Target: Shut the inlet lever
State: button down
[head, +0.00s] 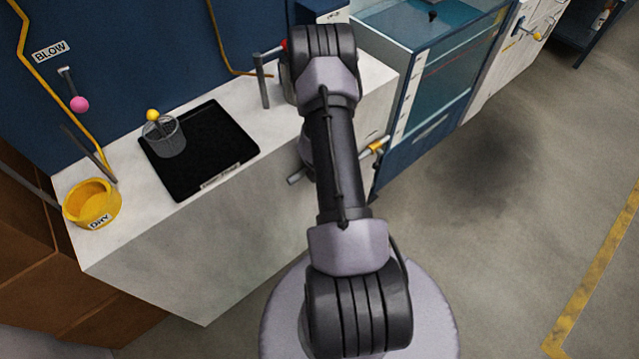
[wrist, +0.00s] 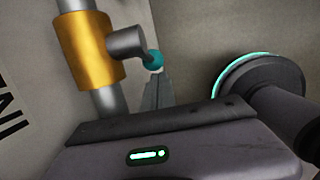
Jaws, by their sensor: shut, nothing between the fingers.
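In the wrist view, a brass-yellow valve body (wrist: 84,48) sits around a grey pipe (wrist: 108,100). A short grey lever stem (wrist: 127,43) comes out of its side and ends in a teal ball (wrist: 153,61). My gripper (wrist: 156,80) has its thin grey fingers shut together, with their tips just below the teal ball. I cannot tell whether they touch it. In the head view, a yellow valve part (head: 376,148) shows at the front of the white counter, right of my arm. My arm hides the gripper and the lever there.
Dark lettering (wrist: 14,112) shows partly at the wrist view's left edge. In the head view, the white counter (head: 215,110) carries a black tray (head: 203,165) with a mesh cup (head: 165,138) and a yellow DRY holder (head: 92,203). A blue glass-topped cabinet (head: 435,70) stands right; open floor (head: 500,240) lies beyond.

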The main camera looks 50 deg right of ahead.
jog(key=shift+s+d+f, duration=0.15)
jog(key=shift+d+f, duration=0.25)
jog(key=shift+d, duration=0.2)
jog(key=shift+d+f+p, duration=0.1)
jog(key=shift+p, duration=0.2)
